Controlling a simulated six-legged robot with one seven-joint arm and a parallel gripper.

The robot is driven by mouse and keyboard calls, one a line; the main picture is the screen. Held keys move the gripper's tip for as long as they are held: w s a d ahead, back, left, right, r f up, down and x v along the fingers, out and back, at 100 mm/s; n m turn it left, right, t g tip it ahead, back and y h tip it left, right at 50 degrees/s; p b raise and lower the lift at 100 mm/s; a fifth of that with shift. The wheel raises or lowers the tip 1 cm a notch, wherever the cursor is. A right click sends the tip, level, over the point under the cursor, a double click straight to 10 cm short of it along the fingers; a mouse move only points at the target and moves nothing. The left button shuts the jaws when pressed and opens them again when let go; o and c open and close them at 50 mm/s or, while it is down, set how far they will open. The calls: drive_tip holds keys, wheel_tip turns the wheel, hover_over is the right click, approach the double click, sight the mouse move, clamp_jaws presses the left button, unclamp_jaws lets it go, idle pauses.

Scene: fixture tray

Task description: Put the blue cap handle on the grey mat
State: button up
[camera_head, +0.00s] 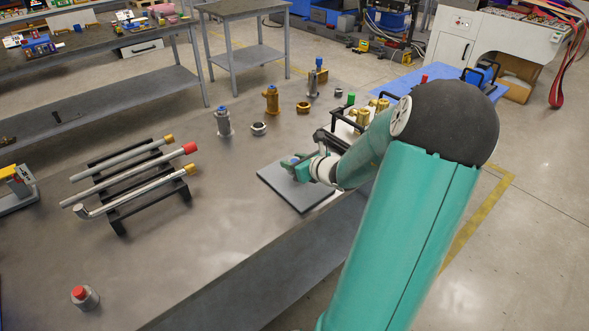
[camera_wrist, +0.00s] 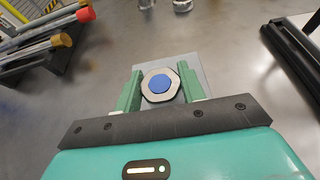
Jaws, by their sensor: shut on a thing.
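The blue cap handle (camera_wrist: 160,83) shows in the wrist view as a round blue cap on a pale, six-sided body. My gripper (camera_wrist: 160,90) is shut on it, with one green finger on each side. The grey mat (camera_wrist: 192,62) lies behind and below it in the wrist view. In the head view, my gripper (camera_head: 297,167) is over the back right part of the grey mat (camera_head: 283,188), which is otherwise bare. The handle's underside is hidden, so I cannot tell whether it touches the mat.
A black rack with several pipes (camera_head: 135,178) stands left of the mat. A grey fitting with a blue top (camera_head: 223,121), a ring (camera_head: 259,128) and a brass fitting (camera_head: 271,100) stand behind it. A red-topped piece (camera_head: 84,297) is at front left. The table's middle front is clear.

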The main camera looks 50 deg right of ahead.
drive_tip(key=shift+f, duration=1.45)
drive_tip(key=shift+f, duration=0.15)
drive_tip(key=o, duration=1.1)
drive_tip(key=shift+s+r, duration=0.25)
drive_tip(key=shift+s, duration=0.1)
drive_tip(key=v, duration=1.1)
drive_tip(key=shift+r, duration=0.15)
drive_tip(key=shift+s+a, duration=0.1)
